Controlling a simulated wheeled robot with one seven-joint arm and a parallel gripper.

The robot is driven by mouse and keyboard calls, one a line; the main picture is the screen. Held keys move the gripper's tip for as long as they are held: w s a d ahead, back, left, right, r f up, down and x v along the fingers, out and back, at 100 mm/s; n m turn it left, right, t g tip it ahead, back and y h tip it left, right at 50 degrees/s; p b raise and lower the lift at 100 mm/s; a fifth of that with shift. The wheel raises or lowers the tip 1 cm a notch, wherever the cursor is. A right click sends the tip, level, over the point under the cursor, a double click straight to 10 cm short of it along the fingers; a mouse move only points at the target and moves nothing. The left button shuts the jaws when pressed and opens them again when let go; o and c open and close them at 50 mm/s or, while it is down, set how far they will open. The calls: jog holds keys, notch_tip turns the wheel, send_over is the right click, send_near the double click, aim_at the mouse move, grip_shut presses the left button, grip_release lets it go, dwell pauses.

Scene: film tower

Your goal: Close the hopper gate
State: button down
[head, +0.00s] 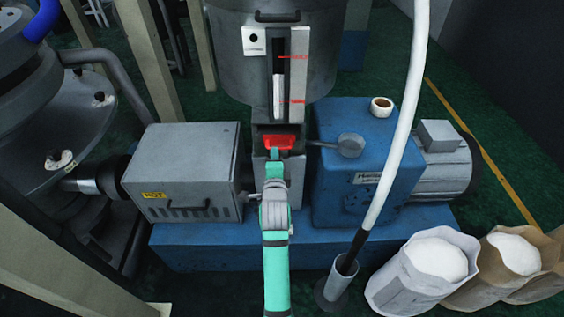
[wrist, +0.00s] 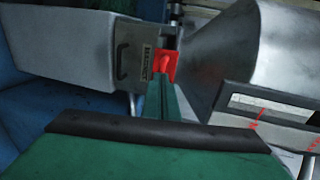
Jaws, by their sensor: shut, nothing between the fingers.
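The hopper (head: 225,60) is a large grey drum at the top centre of the head view. Its metal cone (wrist: 225,65) shows at the right of the wrist view. The red gate piece (head: 287,140) sits at the hopper's throat, below the level window. In the wrist view the red gate (wrist: 174,62) is a plate with a rounded grip. My gripper (head: 274,157) is green and shut, with nothing held. Its tips (wrist: 166,78) are right at the red piece; I cannot tell whether they touch it. They hide part of the red piece.
A grey box (head: 183,165) stands left of the throat and a blue gearbox (head: 360,165) stands right. A white hose (head: 400,130) drops into a floor tube. Several open sacks (head: 425,270) with white contents stand at lower right.

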jog(key=w, duration=0.3)
jog(key=shift+w, duration=0.25)
jog(key=shift+w+r, duration=0.2)
jog(key=shift+s+d, duration=0.1)
jog(key=shift+s, duration=0.25)
jog(key=s+r, duration=0.2)
jog(key=s, duration=1.1)
jog(key=shift+s+r, duration=0.2)
jog(key=shift+s, duration=0.05)
